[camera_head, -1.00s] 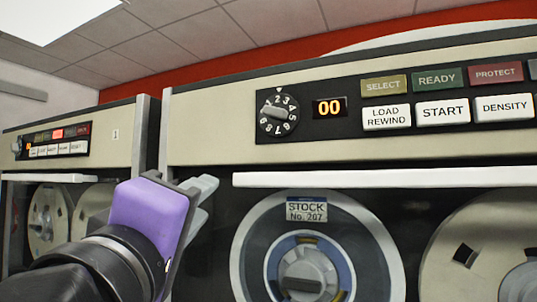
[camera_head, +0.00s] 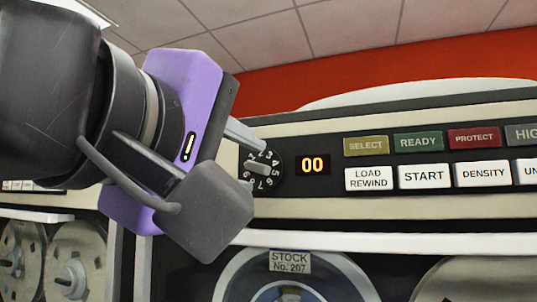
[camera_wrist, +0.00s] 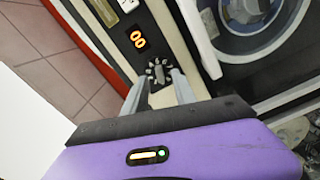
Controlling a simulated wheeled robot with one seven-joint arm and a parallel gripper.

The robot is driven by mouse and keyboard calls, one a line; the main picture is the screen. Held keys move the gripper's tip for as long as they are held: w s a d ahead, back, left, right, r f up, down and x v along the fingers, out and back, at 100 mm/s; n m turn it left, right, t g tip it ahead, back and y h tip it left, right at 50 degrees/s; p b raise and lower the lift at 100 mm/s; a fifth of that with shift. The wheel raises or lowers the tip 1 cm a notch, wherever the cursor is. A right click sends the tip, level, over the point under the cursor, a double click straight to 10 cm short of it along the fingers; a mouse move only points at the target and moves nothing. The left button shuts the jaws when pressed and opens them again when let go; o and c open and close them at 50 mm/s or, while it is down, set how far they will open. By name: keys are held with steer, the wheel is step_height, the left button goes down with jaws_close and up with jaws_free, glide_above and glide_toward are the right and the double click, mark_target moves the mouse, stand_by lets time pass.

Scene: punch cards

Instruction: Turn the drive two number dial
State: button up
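The drive dial (camera_head: 262,172) is a round black knob with white numbers, on the cabinet front left of an orange "00" display (camera_head: 313,165). My gripper partly covers its left side in the head view. My gripper (camera_wrist: 160,84) is open and empty, its two grey fingers apart. In the wrist view the dial (camera_wrist: 157,71) shows between and just beyond the fingertips. I cannot tell whether the fingers touch the dial.
Coloured label lamps, including READY (camera_head: 419,140), and white buttons such as START (camera_head: 424,176) sit right of the display. A pale ledge (camera_head: 400,241) and a tape reel (camera_head: 300,284) lie below. Another drive with reels (camera_head: 70,265) stands at the left.

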mark_target(259, 168)
steer(key=shift+x, duration=1.15)
jaws_close()
steer(key=shift+f+m, duration=0.1)
steer(key=shift+m, duration=0.2)
steer(key=m+b, duration=0.1)
steer(key=m, duration=0.1)
steer(key=shift+m, duration=0.3)
steer(key=m+b, duration=0.1)
steer(key=m, duration=0.2)
steer(key=shift+f+m+b, duration=0.1)
steer(key=shift+m+b, duration=0.2)
steer(key=shift+b, duration=0.05)
steer(key=m+b, duration=0.1)
steer(key=m, duration=0.2)
steer(key=shift+m, duration=0.3)
steer(key=shift+m+b, duration=0.65)
steer(key=shift+m, duration=1.25)
